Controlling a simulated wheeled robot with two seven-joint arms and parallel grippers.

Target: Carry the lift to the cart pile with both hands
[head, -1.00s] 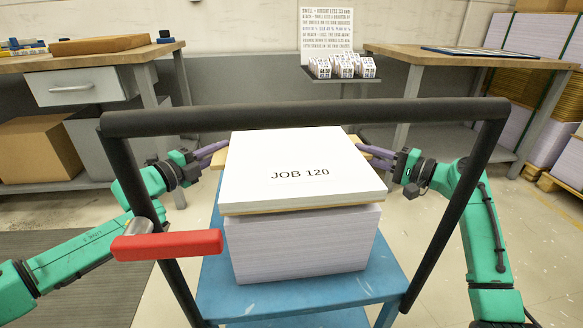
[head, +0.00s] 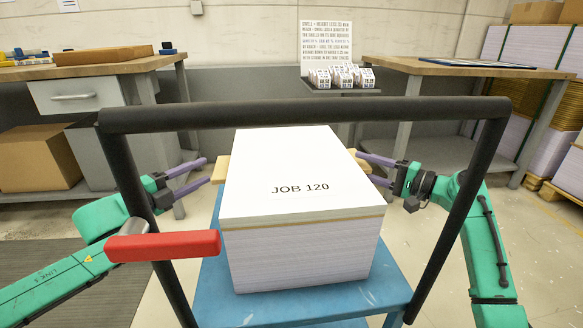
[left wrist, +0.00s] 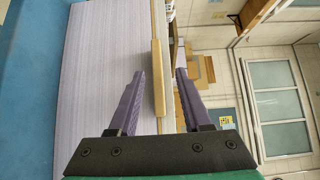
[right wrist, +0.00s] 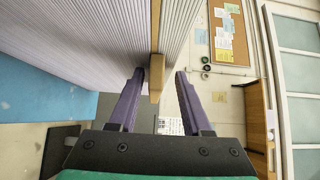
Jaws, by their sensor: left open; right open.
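The lift marked JOB 120 (head: 290,175) is a white-topped paper stack on a thin tan board. It rests on the cart pile (head: 300,255), a paper stack on the blue cart (head: 360,297). My left gripper (head: 205,170) is open at the left of the lift, apart from it. In the left wrist view the tan board edge (left wrist: 160,85) lies between the spread fingers (left wrist: 160,85). My right gripper (head: 360,165) is open at the right side, its fingertips near the lift. In the right wrist view the board edge (right wrist: 156,75) shows between its fingers.
The cart's black handle frame (head: 300,113) stands between me and the lift, with a red lever (head: 165,245) at left. Workbenches stand at back left (head: 90,66) and back right (head: 460,68). A small stand with a sign (head: 325,45) is behind.

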